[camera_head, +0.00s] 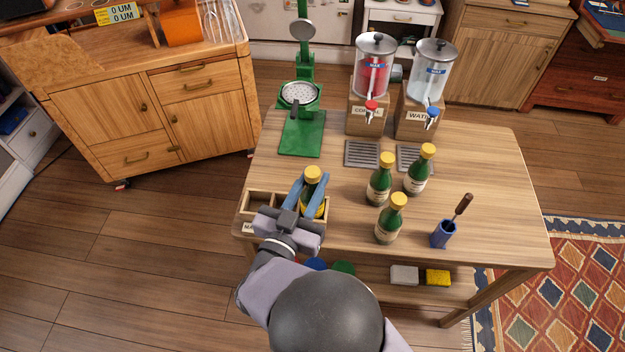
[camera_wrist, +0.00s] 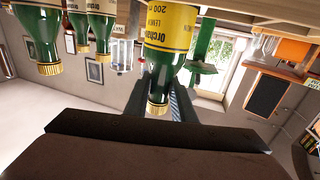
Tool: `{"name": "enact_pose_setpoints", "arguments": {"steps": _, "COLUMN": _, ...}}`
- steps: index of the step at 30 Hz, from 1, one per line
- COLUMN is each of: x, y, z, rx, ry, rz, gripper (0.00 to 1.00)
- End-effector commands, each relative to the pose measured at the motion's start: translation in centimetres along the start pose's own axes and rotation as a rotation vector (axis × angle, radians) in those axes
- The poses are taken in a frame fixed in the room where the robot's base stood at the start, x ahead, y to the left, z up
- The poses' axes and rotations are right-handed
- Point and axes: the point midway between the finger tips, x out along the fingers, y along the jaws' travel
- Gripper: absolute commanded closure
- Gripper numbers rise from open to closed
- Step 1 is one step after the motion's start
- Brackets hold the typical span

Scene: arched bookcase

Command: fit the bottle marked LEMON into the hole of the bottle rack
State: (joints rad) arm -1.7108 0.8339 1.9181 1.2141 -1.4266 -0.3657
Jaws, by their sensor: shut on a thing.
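The LEMON bottle (camera_head: 312,206) is green glass with a yellow cap and a yellow label. In the wrist view the held bottle (camera_wrist: 168,30) shows upside down, with LEMON on its label. The bottle rack (camera_head: 262,193) is a wooden box with square openings at the table's left front. The bottle is upright at the rack's right end. My gripper and arm hide much of the rack, so I cannot tell whether the bottle's base is inside an opening.
Three more green bottles with yellow caps (camera_head: 379,186) (camera_head: 419,172) (camera_head: 389,223) stand to the right. A blue holder (camera_head: 442,236) with a wooden-handled tool is farther right. A green press (camera_head: 301,140) and two drink dispensers (camera_head: 372,75) (camera_head: 430,75) stand behind.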

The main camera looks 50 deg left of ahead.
Motion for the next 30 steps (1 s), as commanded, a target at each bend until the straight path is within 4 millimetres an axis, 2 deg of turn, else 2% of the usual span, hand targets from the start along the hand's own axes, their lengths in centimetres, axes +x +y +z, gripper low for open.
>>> {"name": "enact_pose_setpoints", "arguments": {"steps": 21, "x": 0.0, "y": 0.0, "z": 1.6, "rx": 0.001, "ry": 0.003, "rz": 0.0, "gripper": 1.0}}
{"name": "enact_pose_setpoints", "arguments": {"steps": 22, "x": 0.0, "y": 0.0, "z": 1.4, "rx": 0.001, "ry": 0.003, "rz": 0.0, "gripper": 0.7}}
{"name": "enact_pose_setpoints", "arguments": {"steps": 24, "x": 0.0, "y": 0.0, "z": 1.4, "rx": 0.001, "ry": 0.002, "rz": 0.0, "gripper": 0.55}}
{"name": "enact_pose_setpoints", "arguments": {"steps": 30, "x": 0.0, "y": 0.0, "z": 1.5, "rx": 0.001, "ry": 0.001, "rz": 0.0, "gripper": 0.55}}
